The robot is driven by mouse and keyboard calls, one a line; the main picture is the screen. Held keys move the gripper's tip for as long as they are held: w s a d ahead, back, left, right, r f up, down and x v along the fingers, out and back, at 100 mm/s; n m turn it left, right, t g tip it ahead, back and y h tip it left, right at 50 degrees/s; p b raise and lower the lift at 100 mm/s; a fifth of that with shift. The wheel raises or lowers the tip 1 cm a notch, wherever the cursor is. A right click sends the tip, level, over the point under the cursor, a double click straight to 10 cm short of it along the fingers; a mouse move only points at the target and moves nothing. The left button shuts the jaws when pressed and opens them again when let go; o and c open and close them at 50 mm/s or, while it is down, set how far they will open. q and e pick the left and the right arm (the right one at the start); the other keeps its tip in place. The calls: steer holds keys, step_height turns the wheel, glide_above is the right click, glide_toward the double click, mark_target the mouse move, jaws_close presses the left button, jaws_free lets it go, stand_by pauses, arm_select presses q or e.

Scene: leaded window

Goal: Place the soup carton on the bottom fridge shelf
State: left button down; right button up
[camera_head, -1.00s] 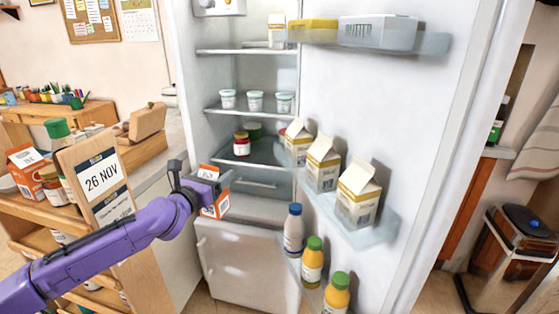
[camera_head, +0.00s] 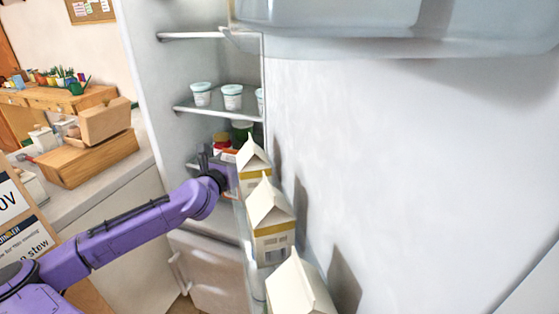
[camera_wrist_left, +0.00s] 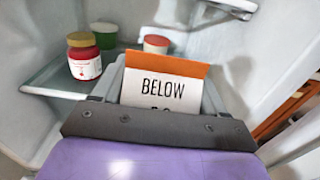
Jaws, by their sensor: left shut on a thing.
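My left gripper (camera_head: 222,168) reaches into the open fridge at the height of the shelf with the jar. It is shut on the soup carton, white with an orange top band and the word BELOW, in the left wrist view (camera_wrist_left: 166,88). In the head view the carton is mostly hidden by the gripper and door cartons. The lowest fridge shelf in sight (camera_wrist_left: 45,90) holds a red jar (camera_wrist_left: 84,60), a green tub (camera_wrist_left: 104,36) and a red-topped white cup (camera_wrist_left: 156,44). The carton appears in front of them; whether it touches the shelf I cannot tell. My right gripper is out of view.
The open fridge door stands close on the right, with several gabled cartons (camera_head: 270,222) on its rack near my gripper. A shelf with white cups (camera_head: 232,97) is above my gripper. A counter with a wooden box (camera_head: 86,160) stands left of the fridge.

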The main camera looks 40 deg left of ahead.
arm_select(q)
steer(key=f+x, duration=0.2)
steer(key=x, duration=1.5)
steer(key=shift+w+a+f, duration=0.2)
steer(key=shift+w+f, duration=0.1)
steer(key=shift+w, duration=0.05)
steer(key=shift+d+f, duration=0.1)
steer(key=shift+c, duration=0.2)
jaws_free()
steer(key=shift+f, duration=0.1)
